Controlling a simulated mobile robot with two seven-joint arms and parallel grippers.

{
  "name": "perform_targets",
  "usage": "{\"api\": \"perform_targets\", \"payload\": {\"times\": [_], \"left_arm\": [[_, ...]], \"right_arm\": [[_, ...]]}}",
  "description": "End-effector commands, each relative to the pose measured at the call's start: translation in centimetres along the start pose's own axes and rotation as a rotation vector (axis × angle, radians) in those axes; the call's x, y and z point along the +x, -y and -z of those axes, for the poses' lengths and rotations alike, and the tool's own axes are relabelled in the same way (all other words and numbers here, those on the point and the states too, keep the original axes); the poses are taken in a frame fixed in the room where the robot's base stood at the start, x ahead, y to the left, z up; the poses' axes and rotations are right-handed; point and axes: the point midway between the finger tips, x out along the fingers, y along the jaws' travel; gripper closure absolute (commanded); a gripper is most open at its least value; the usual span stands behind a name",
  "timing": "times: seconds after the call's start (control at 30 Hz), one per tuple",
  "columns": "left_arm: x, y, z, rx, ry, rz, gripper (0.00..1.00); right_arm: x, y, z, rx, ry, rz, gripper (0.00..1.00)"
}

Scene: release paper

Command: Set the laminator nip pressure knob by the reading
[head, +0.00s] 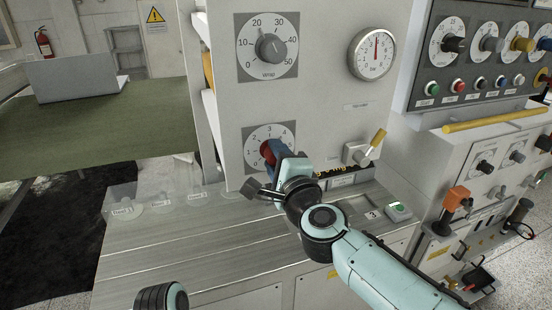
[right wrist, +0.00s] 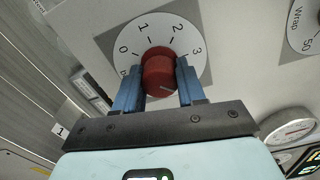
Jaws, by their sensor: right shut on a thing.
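The red knob (head: 267,153) sits on a white dial (head: 253,139) low on the pale machine panel. My right gripper (head: 276,151) is shut on this knob. In the right wrist view, the blue fingers of my right gripper (right wrist: 161,84) press on both sides of the red knob (right wrist: 158,64), with a light pointer line on its lower face. The dial (right wrist: 128,48) shows 0, 1, 2 and 3 there; the fingers hide part of its scale. The round pressure gauge (head: 375,54) at upper right has a red needle pointing about straight up. My left gripper is out of view.
A grey wrap knob (head: 270,47) on its dial is above the red one. A yellow-handled lever (head: 371,145) sits right of my gripper. A metal counter (head: 180,245) below carries clear labelled pieces (head: 125,205) and a small green-screened device (head: 398,211).

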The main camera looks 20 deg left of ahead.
Motion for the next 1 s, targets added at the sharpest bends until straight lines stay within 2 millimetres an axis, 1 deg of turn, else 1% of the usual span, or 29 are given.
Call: {"api": "perform_targets", "payload": {"times": [0.43, 0.47, 0.5, 0.53, 0.87, 0.97, 1.0], "left_arm": [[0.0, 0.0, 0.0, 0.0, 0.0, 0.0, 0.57], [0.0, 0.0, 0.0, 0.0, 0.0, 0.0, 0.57], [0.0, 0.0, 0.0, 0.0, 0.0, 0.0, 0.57], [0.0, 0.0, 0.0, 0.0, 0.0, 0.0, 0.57], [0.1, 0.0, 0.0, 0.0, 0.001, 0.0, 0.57], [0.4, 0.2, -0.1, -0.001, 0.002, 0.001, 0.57], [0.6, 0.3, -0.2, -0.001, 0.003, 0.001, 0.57]], "right_arm": [[0.0, 0.0, 0.0, 0.011, -0.001, 0.001, 0.91], [0.0, 0.0, 0.0, 0.011, -0.001, 0.001, 0.57], [0.0, 0.0, 0.0, 0.011, -0.001, 0.001, 0.44], [0.0, 0.0, 0.0, 0.011, -0.001, 0.001, 0.35], [-0.2, 0.0, 0.0, 0.01, 0.0, 0.001, 0.35], [-1.0, 0.0, 0.0, 0.01, 0.0, 0.001, 0.35], [-1.6, 0.0, 0.0, 0.01, -0.001, 0.002, 0.35]]}}
